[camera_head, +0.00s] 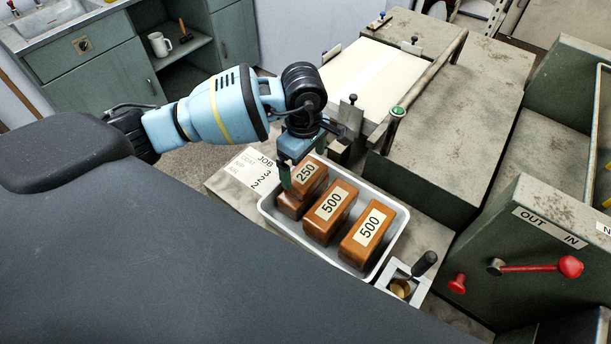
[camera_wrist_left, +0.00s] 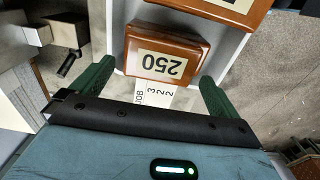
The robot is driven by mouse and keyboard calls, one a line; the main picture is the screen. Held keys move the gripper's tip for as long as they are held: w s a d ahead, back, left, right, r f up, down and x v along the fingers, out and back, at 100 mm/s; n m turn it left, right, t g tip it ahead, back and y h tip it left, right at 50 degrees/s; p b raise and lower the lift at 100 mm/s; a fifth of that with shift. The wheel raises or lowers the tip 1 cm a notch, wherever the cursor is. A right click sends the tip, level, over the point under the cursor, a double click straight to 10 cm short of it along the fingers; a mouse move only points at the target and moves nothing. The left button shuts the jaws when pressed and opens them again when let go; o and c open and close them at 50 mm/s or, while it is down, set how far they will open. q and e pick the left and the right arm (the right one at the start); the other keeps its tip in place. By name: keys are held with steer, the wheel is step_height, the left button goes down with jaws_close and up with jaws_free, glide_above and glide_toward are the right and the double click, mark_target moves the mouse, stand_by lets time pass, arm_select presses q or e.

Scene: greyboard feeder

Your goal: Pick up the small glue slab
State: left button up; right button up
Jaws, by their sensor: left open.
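The small glue slab, a brown block labelled 250 (camera_head: 306,173), lies at the left end of a metal tray (camera_head: 398,232). In the left wrist view the slab (camera_wrist_left: 165,52) shows just beyond and between my fingertips, its label upside down. My left gripper (camera_head: 303,166) is open above the slab, with one green finger at its left side and the other mostly hidden. In the wrist view the gripper's (camera_wrist_left: 157,72) fingers stand apart on either side of the slab's near end. Contact cannot be told. My right gripper is not in view.
Two larger brown slabs labelled 500, one in the middle (camera_head: 331,212) and one at the right (camera_head: 367,236), share the tray. A job card (camera_head: 254,168) lies left of it. A black-handled tool (camera_head: 424,264) stands right of it. A green machine (camera_head: 545,262) with red-knobbed levers stands at right.

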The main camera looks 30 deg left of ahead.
mark_target(304, 181)
arm_select(q)
step_height(304, 181, down, 4)
steer(key=shift+f, duration=0.1)
steer(key=c, duration=0.9)
steer(key=shift+r, duration=5.15)
